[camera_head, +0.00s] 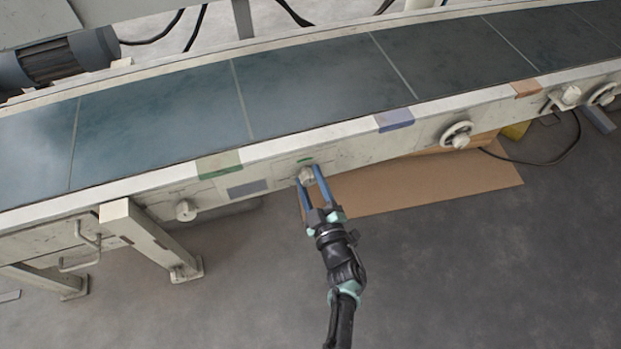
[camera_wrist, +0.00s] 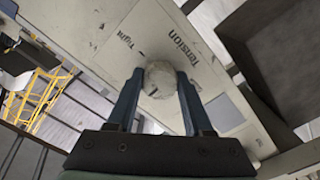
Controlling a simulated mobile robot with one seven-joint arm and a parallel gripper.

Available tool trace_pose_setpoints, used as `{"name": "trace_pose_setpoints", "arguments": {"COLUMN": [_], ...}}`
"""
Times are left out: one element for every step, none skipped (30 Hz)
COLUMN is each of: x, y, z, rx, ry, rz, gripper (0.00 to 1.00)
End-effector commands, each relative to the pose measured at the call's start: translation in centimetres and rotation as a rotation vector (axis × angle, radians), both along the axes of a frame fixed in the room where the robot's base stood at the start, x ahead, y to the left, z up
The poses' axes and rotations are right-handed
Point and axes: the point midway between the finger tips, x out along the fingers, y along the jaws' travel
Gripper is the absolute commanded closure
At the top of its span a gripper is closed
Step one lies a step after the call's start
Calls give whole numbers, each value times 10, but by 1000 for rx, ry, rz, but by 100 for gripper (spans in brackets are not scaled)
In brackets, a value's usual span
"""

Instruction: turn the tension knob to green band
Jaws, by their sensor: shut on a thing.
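The tension knob (camera_head: 306,175) is a pale, worn round knob on the side panel of the conveyor. In the wrist view the knob (camera_wrist: 160,79) sits between my two blue fingers, below the printed words "Tension" and "Tight". My gripper (camera_head: 311,177) is shut on the knob, one finger on each side. A small green band (camera_head: 305,160) shows on the panel just above the knob in the head view.
Another pale knob (camera_head: 186,210) sits to the left on the same panel. A handwheel (camera_head: 457,135) sticks out to the right. Green, blue and orange patches mark the conveyor's white rail (camera_head: 300,139). Brown cardboard (camera_head: 430,185) lies on the floor below; open grey floor (camera_head: 480,270) is in front.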

Motion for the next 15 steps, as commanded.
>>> {"name": "trace_pose_setpoints", "arguments": {"x": [-1, -1, -1, -1, -1, -1, -1, -1, -1, -1, -1, -1, -1, -1, -1], "y": [0, -1, -1, 0, -1, 0, 0, -1, -1, 0, 0, 0, 0, 0, 0], "z": [0, 0, -1, -1, -1, -1, -1, -1, -1, -1, -1, -1, -1, -1, -1], "rx": [13, 19, 28, 31, 35, 39, 39, 41, 42, 42, 43, 43, 42, 42, 42], "ry": [5, 7, 9, 12, 13, 14, 14, 15, 15, 15, 16, 16, 15, 15, 15], "rz": [-1, -1, -1, -1, -1, -1, -1, -1, -1, -1, -1, -1, -1, -1, -1], "gripper": [100, 100, 100, 100, 100, 100, 100, 100, 100, 100, 100, 100, 100, 100, 100]}}
